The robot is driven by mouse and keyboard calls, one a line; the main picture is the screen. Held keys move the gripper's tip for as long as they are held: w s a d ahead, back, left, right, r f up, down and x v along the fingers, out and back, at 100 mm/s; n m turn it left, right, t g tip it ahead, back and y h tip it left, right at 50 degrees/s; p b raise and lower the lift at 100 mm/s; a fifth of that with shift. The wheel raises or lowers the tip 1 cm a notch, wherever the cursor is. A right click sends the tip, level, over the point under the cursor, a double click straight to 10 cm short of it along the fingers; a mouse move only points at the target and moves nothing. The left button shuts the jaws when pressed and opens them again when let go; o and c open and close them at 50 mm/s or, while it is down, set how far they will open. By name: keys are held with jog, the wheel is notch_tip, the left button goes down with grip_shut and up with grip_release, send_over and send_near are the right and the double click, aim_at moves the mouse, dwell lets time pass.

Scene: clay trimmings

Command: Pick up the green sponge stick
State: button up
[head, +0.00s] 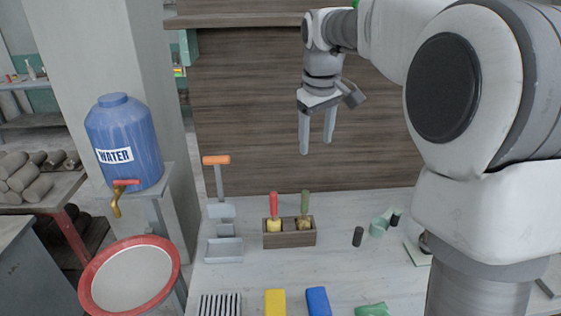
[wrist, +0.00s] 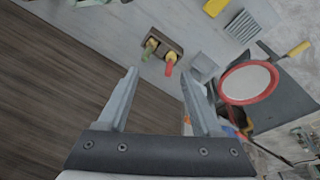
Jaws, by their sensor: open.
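The green sponge stick (head: 305,204) stands upright, handle up, in the right compartment of a brown wooden holder (head: 290,241), its sponge end low in the box. It also shows in the wrist view (wrist: 148,52). A red-handled sponge stick (head: 274,207) with a yellow sponge stands in the left compartment; in the wrist view it (wrist: 169,66) is just right of the green one. My gripper (head: 317,150) is open and empty, fingers pointing down, high above the table and apart from the holder. The wrist view shows both fingers (wrist: 160,80) spread.
The pale table (head: 340,270) holds an orange-handled metal tool (head: 217,180) at left, a dark cylinder (head: 358,237), a green tape-like piece (head: 379,224), and yellow (head: 275,302) and blue (head: 317,301) blocks in front. A wooden panel (head: 270,110) rises behind.

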jog(key=w+f+n+g, duration=0.1)
jog(key=w+f+n, duration=0.1)
jog(key=w+f, duration=0.6)
jog(key=n+g, duration=0.1)
send_over(305, 208)
jog(key=w, duration=0.1)
notch_tip(305, 208, down, 8)
jog(key=f, duration=1.2)
jog(key=shift+w+a+f+p, duration=0.2)
jog(key=shift+f+p, duration=0.15)
jog(key=shift+p, duration=0.05)
jog(key=f, duration=0.1)
jog(key=f+p, duration=0.1)
jog(key=f, duration=0.2)
jog(key=shift+s+d, duration=0.15)
jog(key=shift+d, duration=0.15)
jog(key=shift+f+p, duration=0.3)
jog(key=shift+f, duration=0.35)
grip_shut()
